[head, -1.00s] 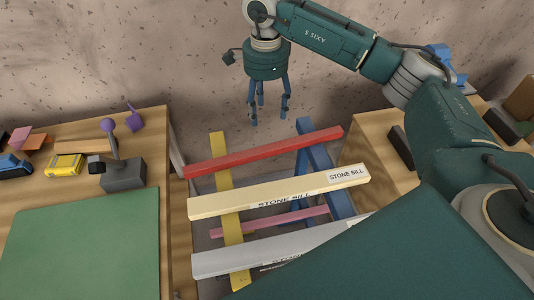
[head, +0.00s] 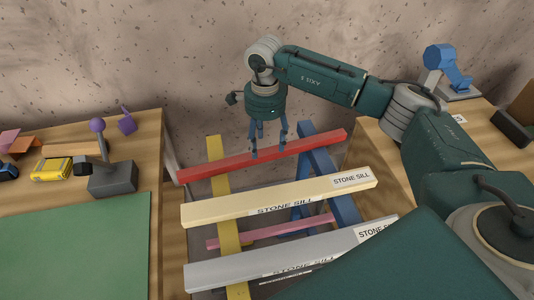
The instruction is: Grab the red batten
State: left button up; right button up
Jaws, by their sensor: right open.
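The red batten (head: 215,168) lies across the gap between the two wooden tables, at the back of a set of bars. It rests over a yellow bar (head: 217,187) and a blue bar (head: 325,170). My right gripper (head: 268,155) points down at the middle of the red batten, its blue fingers apart and empty. The fingertips overlap the batten in the picture; I cannot tell whether they straddle it or touch it. My left gripper is out of view.
A cream stone sill (head: 230,207) and a grey stone sill (head: 225,271) lie in front of the batten, with a pink bar (head: 270,231) lower down. The left table holds a green mat (head: 80,245), a joystick-like object (head: 113,175) and a yellow toy car (head: 52,169). A speckled wall stands behind.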

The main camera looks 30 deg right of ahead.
aim_at(266, 153)
jog(key=f+p, duration=0.1)
jog(key=f, duration=0.4)
jog(key=shift+d, duration=0.2)
grip_shut()
